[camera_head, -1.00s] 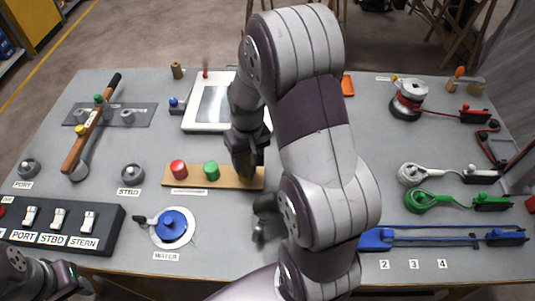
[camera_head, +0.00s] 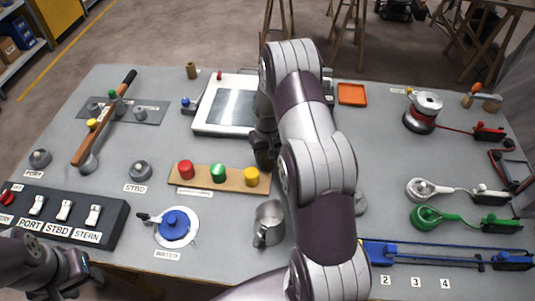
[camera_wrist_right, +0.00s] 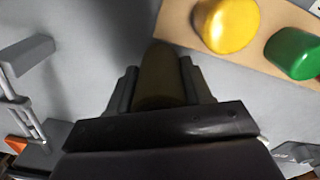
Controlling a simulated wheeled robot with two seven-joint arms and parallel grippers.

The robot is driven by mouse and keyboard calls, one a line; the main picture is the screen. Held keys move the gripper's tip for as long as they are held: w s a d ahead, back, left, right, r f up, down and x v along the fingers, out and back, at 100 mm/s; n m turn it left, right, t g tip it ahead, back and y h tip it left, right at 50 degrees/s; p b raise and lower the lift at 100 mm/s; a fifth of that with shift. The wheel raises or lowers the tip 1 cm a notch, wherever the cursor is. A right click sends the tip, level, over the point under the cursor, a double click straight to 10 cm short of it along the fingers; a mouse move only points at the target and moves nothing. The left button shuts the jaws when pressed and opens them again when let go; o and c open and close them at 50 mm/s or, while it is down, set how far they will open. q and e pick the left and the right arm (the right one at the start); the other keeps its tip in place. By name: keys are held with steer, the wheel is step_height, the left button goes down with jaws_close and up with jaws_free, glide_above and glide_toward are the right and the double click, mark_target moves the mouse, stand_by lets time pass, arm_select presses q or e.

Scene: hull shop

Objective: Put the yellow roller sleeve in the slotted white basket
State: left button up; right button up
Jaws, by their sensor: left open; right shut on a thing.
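My right gripper (camera_head: 264,158) is over the middle of the table, just beyond the wooden board, with its fingers partly behind my arm. In the right wrist view, it is shut on a dark yellow-brown cylinder (camera_wrist_right: 160,78), in shadow, which looks like the yellow roller sleeve. I cannot make out the slotted white basket in the head view; my right arm covers part of the table. A pale slatted thing (camera_wrist_right: 22,118) at the left edge of the right wrist view may be part of it. My left gripper (camera_head: 82,268) is open at the lower left.
The wooden board (camera_head: 208,181) carries red, green and yellow (camera_head: 251,176) buttons close to my right gripper. A metal mug (camera_head: 269,224) stands in front. A white-framed panel (camera_head: 202,123) lies behind, an orange tray (camera_head: 352,94) at the back. Cables and reels fill the right.

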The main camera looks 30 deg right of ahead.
steer(key=shift+s, duration=0.1)
steer(key=o, duration=0.6)
steer(key=shift+f, duration=0.1)
steer(key=o, duration=0.4)
